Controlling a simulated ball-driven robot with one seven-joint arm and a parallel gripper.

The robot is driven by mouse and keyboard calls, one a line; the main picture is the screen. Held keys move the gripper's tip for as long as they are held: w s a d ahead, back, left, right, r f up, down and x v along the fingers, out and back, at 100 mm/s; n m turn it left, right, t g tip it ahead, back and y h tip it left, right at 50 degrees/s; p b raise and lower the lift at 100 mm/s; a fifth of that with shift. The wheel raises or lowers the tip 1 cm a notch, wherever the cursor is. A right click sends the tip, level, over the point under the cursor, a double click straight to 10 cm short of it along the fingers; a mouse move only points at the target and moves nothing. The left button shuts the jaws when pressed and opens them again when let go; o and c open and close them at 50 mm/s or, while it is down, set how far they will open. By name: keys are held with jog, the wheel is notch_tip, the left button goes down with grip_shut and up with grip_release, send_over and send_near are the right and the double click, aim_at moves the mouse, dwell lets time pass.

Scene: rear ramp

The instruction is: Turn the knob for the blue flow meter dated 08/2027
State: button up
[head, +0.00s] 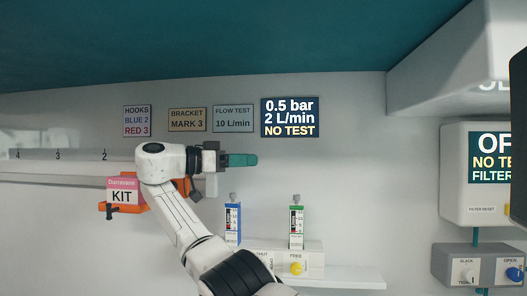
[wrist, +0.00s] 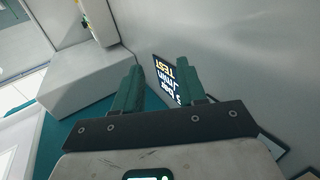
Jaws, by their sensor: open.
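A blue flow meter (head: 233,222) and a green flow meter (head: 296,227) stand upright on a white box (head: 313,255) in the head view. Their small labels are too small to read, so I cannot confirm a date. A yellow knob (head: 296,269) is on the box's front below the green meter, under the word FREE. My arm covers the box's left part, and I see no knob below the blue meter. My gripper (head: 250,160) is above the meters, pointing right and touching neither. In the wrist view its teal fingers (wrist: 160,65) are apart and empty.
A display (head: 290,117) reads 0.5 bar, 2 L/min, NO TEST. An orange bracket (head: 112,206) holds a KIT box (head: 122,191) left of my arm. A grey panel (head: 483,265) with a white and a blue knob is at right. Wall space right of the green meter is clear.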

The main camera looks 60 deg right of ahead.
jog(key=s+a+r+b, duration=0.1)
jog(key=s+a+r, duration=0.2)
jog(key=s, duration=0.4)
jog(key=shift+s+a+r, duration=0.35)
jog(key=shift+s+a, duration=0.05)
jog(key=shift+a, duration=0.05)
